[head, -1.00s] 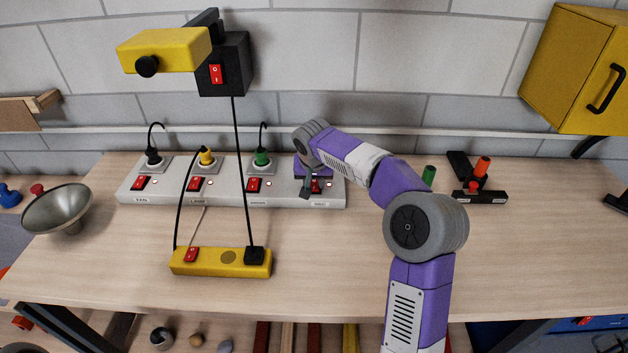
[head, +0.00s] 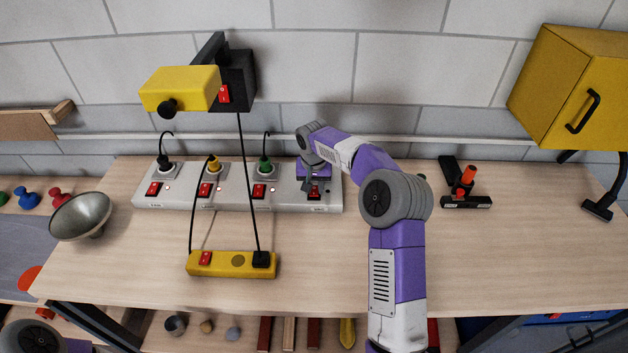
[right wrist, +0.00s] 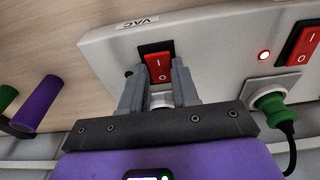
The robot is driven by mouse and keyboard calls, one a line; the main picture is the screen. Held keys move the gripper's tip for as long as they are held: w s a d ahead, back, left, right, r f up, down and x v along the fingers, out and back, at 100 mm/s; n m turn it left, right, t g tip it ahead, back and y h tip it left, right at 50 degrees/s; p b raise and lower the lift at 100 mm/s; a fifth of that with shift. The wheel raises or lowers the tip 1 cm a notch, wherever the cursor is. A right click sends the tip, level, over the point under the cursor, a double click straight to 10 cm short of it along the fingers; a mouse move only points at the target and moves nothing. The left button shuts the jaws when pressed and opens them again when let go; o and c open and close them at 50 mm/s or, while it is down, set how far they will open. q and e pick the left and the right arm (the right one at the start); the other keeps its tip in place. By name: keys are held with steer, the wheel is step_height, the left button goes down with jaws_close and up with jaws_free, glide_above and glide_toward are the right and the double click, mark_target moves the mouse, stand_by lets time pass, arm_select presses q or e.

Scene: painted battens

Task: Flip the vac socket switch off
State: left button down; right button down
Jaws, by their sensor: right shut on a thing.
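The long grey socket strip (head: 225,200) lies at the back of the bench. Its right-end switch, the vac switch (right wrist: 157,66), is a red rocker in a black frame, marked I and O, beside the VAC label (right wrist: 137,23). My right gripper (right wrist: 158,80) is shut on the vac switch, one finger at each side; it also shows in the head view (head: 308,187). The fingers hide part of the rocker. My left gripper is out of view.
Black, yellow and green plugs (head: 265,166) fill the other sockets. A yellow power strip (head: 230,264) with cords lies in front. The bench's front right is clear.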

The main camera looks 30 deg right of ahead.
mark_target(314, 194)
steer(key=c, duration=0.8)
jaws_free()
steer(key=shift+c, duration=0.2)
step_height(314, 194, up, 8)
steer(key=p, duration=0.1)
steer(key=shift+s+a+f, duration=0.25)
steer(key=shift+s+a, duration=0.05)
steer(key=shift+s, duration=0.1)
steer(key=shift+r, duration=0.1)
